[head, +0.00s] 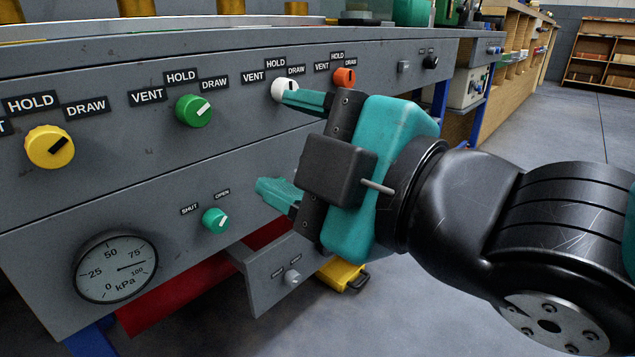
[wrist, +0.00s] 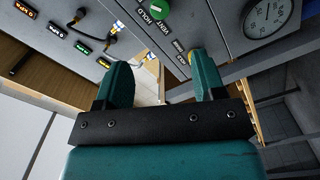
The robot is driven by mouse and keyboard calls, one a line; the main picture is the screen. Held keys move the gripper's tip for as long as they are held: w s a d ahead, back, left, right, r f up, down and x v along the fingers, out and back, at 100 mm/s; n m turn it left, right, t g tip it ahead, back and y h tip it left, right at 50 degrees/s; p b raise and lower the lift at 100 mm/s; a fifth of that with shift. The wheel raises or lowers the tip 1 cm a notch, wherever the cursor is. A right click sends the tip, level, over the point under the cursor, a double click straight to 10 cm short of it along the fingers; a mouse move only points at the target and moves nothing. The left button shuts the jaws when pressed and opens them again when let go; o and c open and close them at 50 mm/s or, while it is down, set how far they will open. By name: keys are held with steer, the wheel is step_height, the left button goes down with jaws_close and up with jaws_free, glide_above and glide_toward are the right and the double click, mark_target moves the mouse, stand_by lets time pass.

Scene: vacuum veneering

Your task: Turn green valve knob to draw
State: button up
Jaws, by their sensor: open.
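The green valve knob (head: 194,111) is on the grey panel in the head view, under its VENT, HOLD and DRAW labels. Its pale pointer mark slants up and right, toward the DRAW side. My gripper (head: 272,143) is open and empty, to the right of the green knob and apart from it. Its upper finger overlaps the white knob (head: 285,90) in the picture; I cannot tell if they touch. In the wrist view the open fingers (wrist: 160,65) stand below a green knob (wrist: 160,7) cut off by the top edge; which knob it is I cannot tell for sure.
A yellow knob (head: 50,147) is at left and an orange knob (head: 344,77) at right. A teal SHUT/OPEN knob (head: 215,220) and a kPa gauge (head: 115,268) are below. An open drawer (head: 262,284) juts out low. The floor at right is clear.

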steer(key=shift+b+v, duration=0.35)
steer(key=shift+v, duration=0.45)
steer(key=w+d+r+m+g+h+p, duration=0.1)
steer(key=w+d+m+g+h+p, duration=0.25)
steer(key=d+m+h+p, duration=0.7)
steer(key=s+d+r+m+g+y+p, duration=0.1)
steer(key=s+d+r+m+g+p, duration=0.6)
steer(key=p, duration=0.7)
step_height(320, 180, up, 37)
steer(key=a+n+g+p, duration=0.1)
steer(key=n+p, duration=0.1)
steer(key=p, duration=3.3)
steer(key=shift+s+f+p, duration=0.2)
steer(key=shift+s+p, duration=0.1)
steer(key=shift+p, duration=0.05)
steer(key=shift+a, duration=0.1)
